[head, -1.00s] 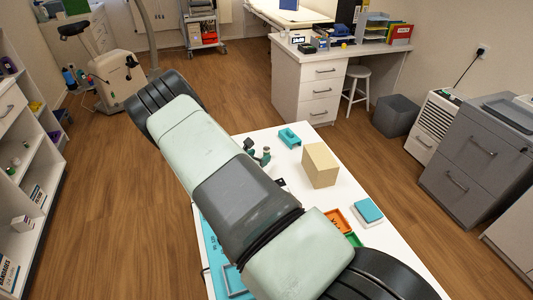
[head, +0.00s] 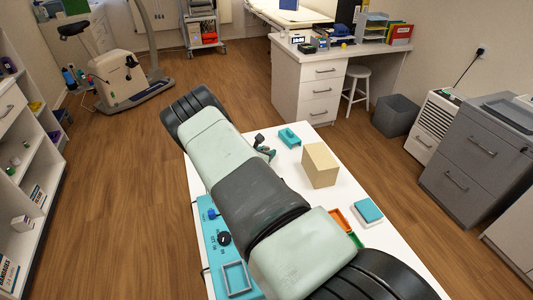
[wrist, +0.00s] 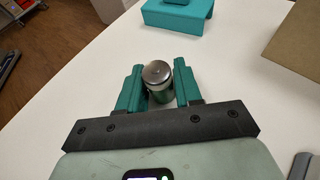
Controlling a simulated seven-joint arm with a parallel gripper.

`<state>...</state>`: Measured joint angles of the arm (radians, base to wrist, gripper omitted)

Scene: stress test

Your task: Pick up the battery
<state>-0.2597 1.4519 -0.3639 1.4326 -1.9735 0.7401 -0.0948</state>
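The battery (wrist: 158,74) is a small upright cylinder with a silver top and a darker greenish body, seen in the wrist view. My gripper (wrist: 159,82) has its two teal fingers on either side of it, open, with the battery between them. The gap to each finger is small, and I cannot tell whether either touches. In the head view my gripper (head: 265,147) is partly hidden behind my arm, over the white table (head: 300,210), and I cannot make out the battery.
A teal block-like holder (head: 289,138) and a tan box (head: 320,165) stand beyond and right of the gripper. A teal-and-white box (head: 368,212) and an orange tray (head: 340,219) lie nearer. A teal panel (head: 214,247) lies along the left edge.

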